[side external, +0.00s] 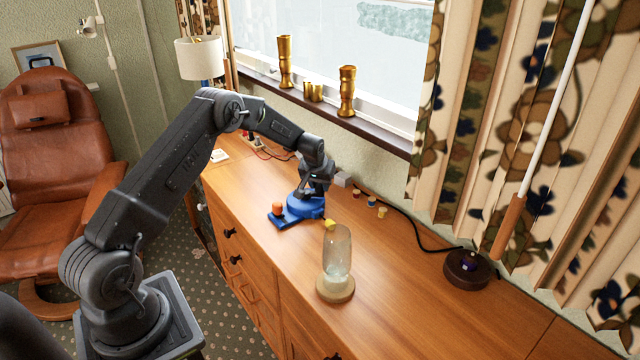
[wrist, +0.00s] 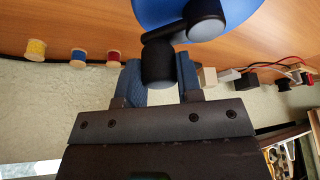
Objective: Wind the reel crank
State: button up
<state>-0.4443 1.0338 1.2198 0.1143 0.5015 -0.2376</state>
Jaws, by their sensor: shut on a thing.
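The blue reel (side external: 304,206) sits on a flat blue base (side external: 282,218) on the wooden cabinet top, with an orange knob-like part (side external: 277,207) at the base's left end. In the wrist view the blue reel disc (wrist: 239,8) shows at the top edge. A dark crank with a rounded handle (wrist: 158,68) reaches from the disc. My gripper (wrist: 160,75) has its two blue-padded fingers on either side of this handle and is shut on it. In the side view my gripper (side external: 309,190) is over the reel and hides the crank there.
A glass dome on a wooden base (side external: 336,290) stands in front right of the reel. Thread spools (side external: 371,200) and a grey block (side external: 342,179) are behind. A black cable (side external: 412,232) runs right to a dark round base (side external: 467,270).

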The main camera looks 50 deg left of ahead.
jog(key=shift+c, duration=1.1)
jog(key=shift+w, duration=0.1)
jog(key=n, duration=0.1)
jog(key=a+n+y, duration=0.1)
jog(key=shift+w+n+g, duration=0.25)
jog(key=shift+n+g, duration=0.05)
jog(key=shift+n, duration=0.1)
jog(key=n, duration=0.1)
jog(key=a+n+g, duration=0.1)
jog(key=n, duration=0.1)
jog(key=n+y, duration=0.1)
jog(key=shift+w+a+n+g, duration=0.25)
jog(key=shift+a+n+g, duration=0.05)
jog(key=a+n+g, duration=0.1)
jog(key=n, duration=0.1)
jog(key=a+n, duration=0.1)
jog(key=n, duration=0.1)
jog(key=shift+s+n+g, duration=0.15)
jog(key=shift+n+g, duration=0.15)
jog(key=shift+g, duration=0.1)
jog(key=shift+s+a+n+g, duration=0.1)
jog(key=shift+a+n+g, duration=0.15)
jog(key=shift+n, duration=0.45)
jog(key=shift+s+a+n+g, duration=0.1)
jog(key=shift+a+n+g, duration=0.15)
jog(key=shift+n, duration=0.45)
jog(key=shift+s+n, duration=0.2)
jog(key=shift+n, duration=0.3)
